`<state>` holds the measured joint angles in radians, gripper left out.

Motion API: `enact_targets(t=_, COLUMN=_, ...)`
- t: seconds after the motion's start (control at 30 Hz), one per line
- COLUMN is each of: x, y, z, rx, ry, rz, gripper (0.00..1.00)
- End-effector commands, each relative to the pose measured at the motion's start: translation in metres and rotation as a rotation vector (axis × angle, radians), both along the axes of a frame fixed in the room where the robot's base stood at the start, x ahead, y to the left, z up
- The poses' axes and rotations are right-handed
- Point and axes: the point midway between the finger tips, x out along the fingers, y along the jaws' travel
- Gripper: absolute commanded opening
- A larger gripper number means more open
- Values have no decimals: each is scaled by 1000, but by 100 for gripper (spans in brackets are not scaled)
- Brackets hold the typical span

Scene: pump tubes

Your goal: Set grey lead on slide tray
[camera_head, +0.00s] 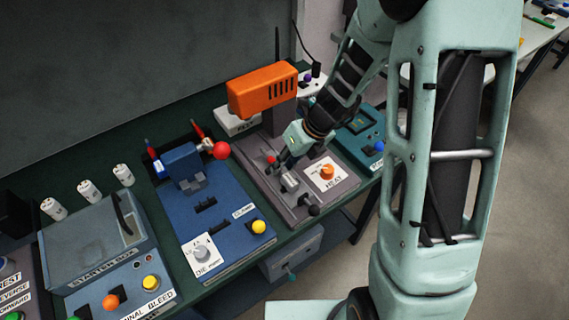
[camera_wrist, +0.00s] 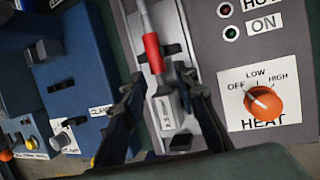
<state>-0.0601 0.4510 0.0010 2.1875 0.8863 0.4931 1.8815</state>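A grey lead (camera_wrist: 145,18) with a red sleeve (camera_wrist: 152,53) runs along a pale metal slide tray (camera_wrist: 178,35) in the wrist view. A white labelled piece (camera_wrist: 166,112) continues below the sleeve. My gripper (camera_wrist: 157,80) is over the tray, its dark fingers apart on either side of the lead, with gaps visible. I cannot tell whether the lead rests on the tray. In the head view my gripper (camera_head: 281,162) is low over the heat station beside a small red end (camera_head: 271,160); the lead is mostly hidden there. Part of the slide tray (camera_head: 291,183) shows in front of it.
The orange heater (camera_head: 262,92) overhangs close behind my gripper. The orange HEAT knob (camera_head: 327,172) is to its right and a black knob (camera_head: 314,211) in front. The blue crimping station (camera_head: 205,215) with a red ball handle (camera_head: 221,150) stands left.

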Motion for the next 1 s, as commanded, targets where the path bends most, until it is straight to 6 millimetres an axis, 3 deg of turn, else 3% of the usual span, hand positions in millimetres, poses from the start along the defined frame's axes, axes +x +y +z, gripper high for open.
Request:
enact_targets(t=0.37, x=-1, y=-3, z=9, rx=0, ry=-2, rz=0, gripper=28)
enact_targets(t=0.8, x=-12, y=-33, z=83, rx=0, ry=-5, rz=0, gripper=28)
enact_targets(t=1.0, x=-15, y=-43, z=105, rx=0, ry=-2, rz=-1, gripper=28)
